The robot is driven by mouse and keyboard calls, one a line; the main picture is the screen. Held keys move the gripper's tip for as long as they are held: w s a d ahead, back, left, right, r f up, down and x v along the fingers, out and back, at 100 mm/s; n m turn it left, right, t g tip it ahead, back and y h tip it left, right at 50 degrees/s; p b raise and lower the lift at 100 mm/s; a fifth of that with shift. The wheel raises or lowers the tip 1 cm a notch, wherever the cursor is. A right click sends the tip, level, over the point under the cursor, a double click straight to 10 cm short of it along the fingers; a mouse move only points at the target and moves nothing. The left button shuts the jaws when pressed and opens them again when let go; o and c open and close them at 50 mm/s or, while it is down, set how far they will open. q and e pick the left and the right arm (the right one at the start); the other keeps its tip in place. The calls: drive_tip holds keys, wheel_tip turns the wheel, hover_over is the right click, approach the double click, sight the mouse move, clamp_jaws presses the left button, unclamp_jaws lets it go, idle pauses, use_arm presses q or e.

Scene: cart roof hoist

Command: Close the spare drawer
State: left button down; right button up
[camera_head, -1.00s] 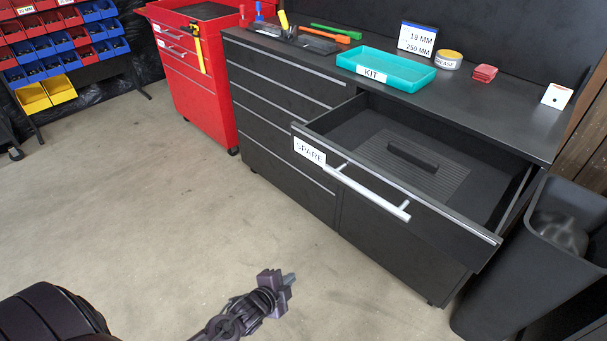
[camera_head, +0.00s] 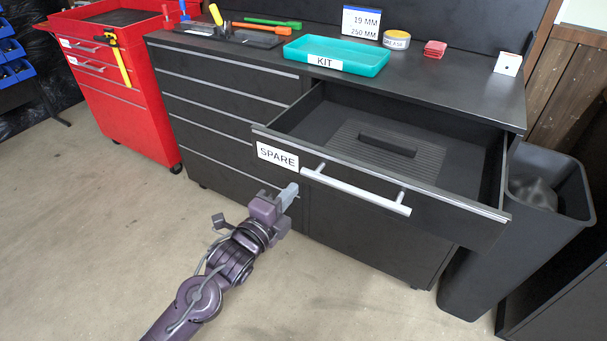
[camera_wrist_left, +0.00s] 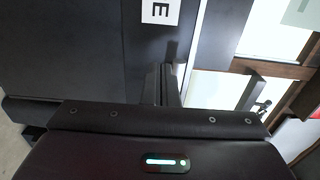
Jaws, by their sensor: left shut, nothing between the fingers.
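The spare drawer (camera_head: 345,207) stands pulled well out of the dark cabinet, with a white SPARE label (camera_head: 277,155) at the left of its front and a silver bar handle (camera_head: 354,190). A dark block (camera_head: 387,145) lies inside on a ribbed mat. My left gripper (camera_head: 290,192) is shut and empty, its tips in front of the drawer front just below the label, left of the handle. I cannot tell whether it touches the front. In the left wrist view the gripper fingers (camera_wrist_left: 161,85) point toward the drawer front, with part of its label (camera_wrist_left: 160,12) above. My right gripper is not in view.
A black bin (camera_head: 520,240) stands right of the drawer. A red tool cabinet (camera_head: 120,95) is at left. The floor in front is clear.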

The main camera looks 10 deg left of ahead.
use_arm(q)
drive_tip(key=x, duration=0.6)
drive_tip(key=shift+w+p, duration=0.3)
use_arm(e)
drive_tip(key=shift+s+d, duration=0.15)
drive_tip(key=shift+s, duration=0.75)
use_arm(q)
drive_tip(key=shift+d, duration=0.1)
drive_tip(key=shift+w, duration=0.1)
